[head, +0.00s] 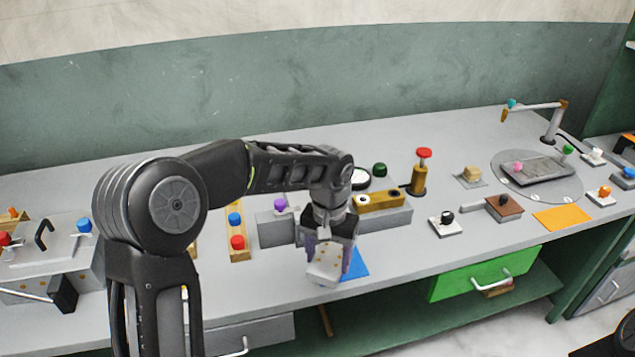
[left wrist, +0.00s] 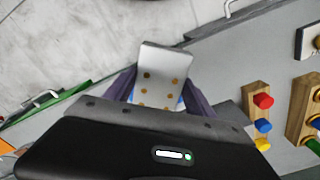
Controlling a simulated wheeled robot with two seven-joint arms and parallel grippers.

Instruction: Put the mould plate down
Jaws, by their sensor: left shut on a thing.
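The mould plate (head: 326,270) is a pale grey plate with small brass-coloured dots. My left gripper (head: 331,262) is shut on it and holds it over the front part of the bench, at a blue mat (head: 355,263) that is partly hidden behind plate and gripper. In the left wrist view the plate (left wrist: 163,62) sticks out between the purple fingers of the left gripper (left wrist: 160,95), with a bit of blue beside it. I cannot tell whether the plate touches the mat. My right gripper does not show.
An orange mat (head: 562,217) lies to the right. A green drawer (head: 484,274) stands open below the bench's front edge. A grey block with a brass part (head: 381,201) stands behind the gripper. A wooden strip with coloured knobs (head: 238,254) is to the left.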

